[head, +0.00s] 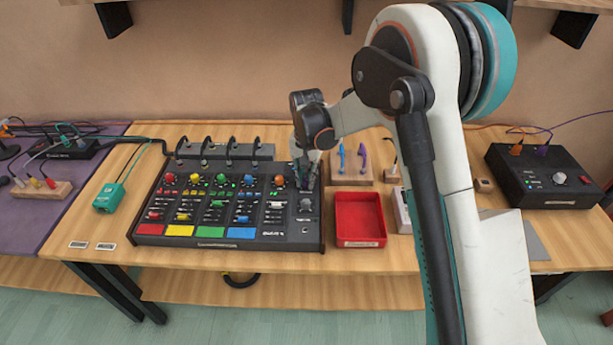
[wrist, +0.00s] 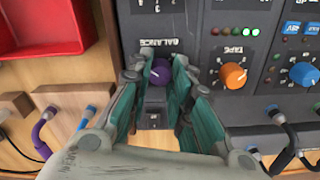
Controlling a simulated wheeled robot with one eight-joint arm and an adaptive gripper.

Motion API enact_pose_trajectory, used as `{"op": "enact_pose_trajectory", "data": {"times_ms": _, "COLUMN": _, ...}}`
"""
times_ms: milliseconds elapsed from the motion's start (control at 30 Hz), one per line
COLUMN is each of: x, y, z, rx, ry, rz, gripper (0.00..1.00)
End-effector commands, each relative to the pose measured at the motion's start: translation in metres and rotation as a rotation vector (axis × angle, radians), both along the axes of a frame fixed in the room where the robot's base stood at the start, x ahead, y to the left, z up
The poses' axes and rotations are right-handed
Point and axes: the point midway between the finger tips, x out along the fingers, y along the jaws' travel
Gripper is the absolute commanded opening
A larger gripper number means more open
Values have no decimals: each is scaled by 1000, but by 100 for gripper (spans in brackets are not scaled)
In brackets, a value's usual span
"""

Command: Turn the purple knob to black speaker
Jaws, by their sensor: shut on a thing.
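The purple knob (wrist: 159,72) sits on the black mixer panel, below the upside-down label BALANCE in the wrist view. A small pale mark shows on the knob's left side. My gripper (wrist: 157,75) is shut on the purple knob, with one teal-lined finger on either side of it. In the head view my gripper (head: 306,178) reaches down at the upper right of the mixer (head: 185,238) and mostly hides the knob. I cannot make out a black speaker or any speaker mark around the knob.
An orange knob (wrist: 233,76) labelled TAPE is close beside the gripper. A red tray (head: 360,238) stands right of the mixer, and a wooden block with coloured plugs (head: 352,178) is behind it. Another black box (head: 562,197) stands at the far right.

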Motion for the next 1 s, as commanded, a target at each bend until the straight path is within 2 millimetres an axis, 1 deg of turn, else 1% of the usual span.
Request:
{"op": "enact_pose_trajectory", "data": {"times_ms": 100, "x": 1, "y": 0, "z": 0, "rx": 0, "ry": -2, "rz": -57, "gripper": 0}}
{"op": "enact_pose_trajectory", "data": {"times_ms": 300, "x": 1, "y": 0, "z": 0, "rx": 0, "ry": -2, "rz": -117, "gripper": 0}}
{"op": "enact_pose_trajectory", "data": {"times_ms": 833, "x": 1, "y": 0, "z": 1, "rx": 1, "ry": -3, "rz": -140, "gripper": 0}}
{"op": "enact_pose_trajectory", "data": {"times_ms": 867, "x": 1, "y": 0, "z": 1, "rx": 1, "ry": -3, "rz": -140, "gripper": 24}}
{"op": "enact_pose_trajectory", "data": {"times_ms": 900, "x": 1, "y": 0, "z": 1, "rx": 1, "ry": -3, "rz": -140, "gripper": 33}}
{"op": "enact_pose_trajectory", "data": {"times_ms": 933, "x": 1, "y": 0, "z": 0, "rx": 0, "ry": -2, "rz": -140, "gripper": 39}}
{"op": "enact_pose_trajectory", "data": {"times_ms": 1000, "x": 1, "y": 0, "z": 0, "rx": 1, "ry": -1, "rz": -140, "gripper": 41}}
